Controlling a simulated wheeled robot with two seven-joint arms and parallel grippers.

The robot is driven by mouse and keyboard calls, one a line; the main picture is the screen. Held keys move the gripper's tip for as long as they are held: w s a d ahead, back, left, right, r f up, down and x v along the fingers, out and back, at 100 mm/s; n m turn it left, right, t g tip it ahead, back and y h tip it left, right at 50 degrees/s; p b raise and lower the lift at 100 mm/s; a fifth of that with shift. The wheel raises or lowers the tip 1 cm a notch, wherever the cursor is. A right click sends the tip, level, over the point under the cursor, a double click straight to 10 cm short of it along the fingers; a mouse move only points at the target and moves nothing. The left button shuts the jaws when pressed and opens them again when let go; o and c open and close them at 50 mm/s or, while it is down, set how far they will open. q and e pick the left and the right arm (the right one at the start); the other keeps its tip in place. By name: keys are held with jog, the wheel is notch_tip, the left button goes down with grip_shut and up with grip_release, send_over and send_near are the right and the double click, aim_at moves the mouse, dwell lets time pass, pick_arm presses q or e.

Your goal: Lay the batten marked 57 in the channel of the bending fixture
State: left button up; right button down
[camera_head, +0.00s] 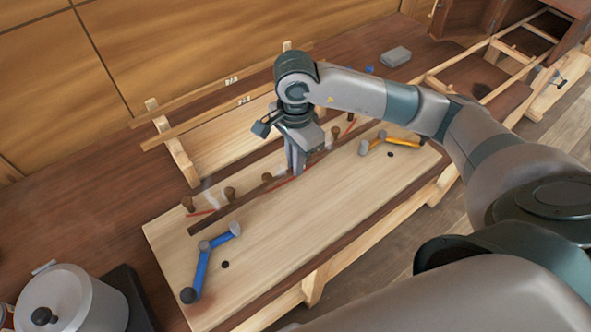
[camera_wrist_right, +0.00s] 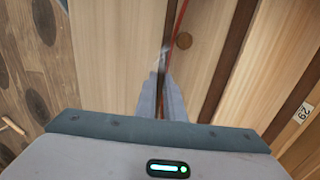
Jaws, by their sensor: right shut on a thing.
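My right gripper (camera_head: 297,172) points down over the pale board of the bending fixture (camera_head: 290,235) and is shut on a long dark batten (camera_head: 235,205). In the right wrist view the fingers (camera_wrist_right: 166,85) close around the thin dark batten (camera_wrist_right: 167,45). The batten runs along the row of brown pegs (camera_head: 230,192), on their near side, beside a red line (camera_head: 205,211). No number is readable on it, and I cannot tell whether it rests in the channel or is just above the board. My left gripper is out of view.
A blue clamp (camera_head: 202,270) lies at the board's left and an orange one (camera_head: 402,142) at its right. Behind stands a rack (camera_head: 172,150) with two labelled battens (camera_head: 200,118); one label reads 29 in the wrist view (camera_wrist_right: 303,112). A pot (camera_head: 75,300) stands front left.

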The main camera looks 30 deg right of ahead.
jog(key=shift+f+p, duration=0.9)
jog(key=shift+f, duration=1.05)
jog(key=shift+f, duration=0.2)
jog(key=c, duration=1.8)
grip_release()
jog(key=shift+c, duration=0.2)
jog(key=shift+r, duration=0.15)
